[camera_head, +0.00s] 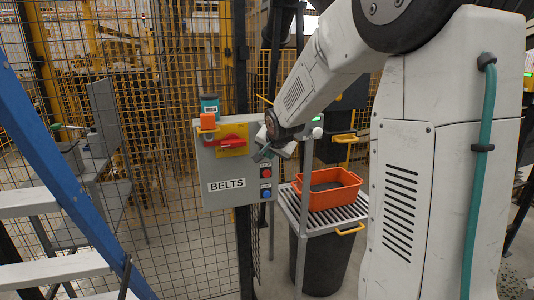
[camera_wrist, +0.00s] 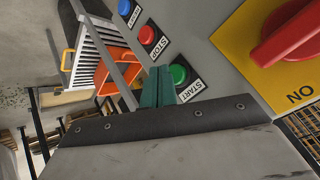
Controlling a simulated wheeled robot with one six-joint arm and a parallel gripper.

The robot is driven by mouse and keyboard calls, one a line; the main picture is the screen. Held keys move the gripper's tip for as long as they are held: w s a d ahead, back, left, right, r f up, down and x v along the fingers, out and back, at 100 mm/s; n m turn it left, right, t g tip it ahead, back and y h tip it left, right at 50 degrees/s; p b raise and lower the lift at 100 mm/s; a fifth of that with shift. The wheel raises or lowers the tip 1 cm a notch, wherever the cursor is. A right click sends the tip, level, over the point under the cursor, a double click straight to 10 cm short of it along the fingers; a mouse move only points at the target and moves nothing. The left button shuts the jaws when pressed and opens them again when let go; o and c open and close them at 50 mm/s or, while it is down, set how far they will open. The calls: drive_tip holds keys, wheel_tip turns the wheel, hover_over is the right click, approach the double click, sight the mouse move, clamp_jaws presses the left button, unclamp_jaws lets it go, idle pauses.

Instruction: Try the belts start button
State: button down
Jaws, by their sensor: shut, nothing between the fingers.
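The grey control box labelled BELTS (camera_head: 226,190) hangs at the fence. It carries a red rotary switch on a yellow plate (camera_head: 233,148); in the wrist view the plate (camera_wrist: 272,75) reads ON. The green START button (camera_wrist: 179,74) shows large in the wrist view, with the red STOP button (camera_wrist: 146,35) and a blue button (camera_wrist: 124,7) in line with it. My gripper (camera_head: 260,156) is shut and empty at the box's right side. Its green fingertips (camera_wrist: 159,72) appear right beside the START button; I cannot tell whether they touch it. In the head view my gripper hides START.
An orange padlock-like piece (camera_head: 208,122) sits at the box's top. An orange bin (camera_head: 328,201) stands on a slatted top right of the box, behind a grey post (camera_head: 304,210). A blue ladder (camera_head: 62,165) stands at left, before the yellow mesh fence.

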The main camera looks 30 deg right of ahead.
idle(0.6)
drive_tip(key=shift+w+d, duration=0.15)
drive_tip(key=shift+w, duration=0.25)
drive_tip(key=shift+w+d, duration=0.1)
drive_tip(key=shift+w, duration=0.3)
idle(0.5)
idle(0.3)
drive_tip(key=shift+s+a, duration=0.25)
drive_tip(key=shift+s, duration=0.55)
drive_tip(key=s, duration=0.2)
drive_tip(key=s+a, duration=0.1)
drive_tip(key=s, duration=0.1)
drive_tip(key=shift+s+a, duration=0.2)
drive_tip(key=shift+s, duration=0.2)
idle(0.6)
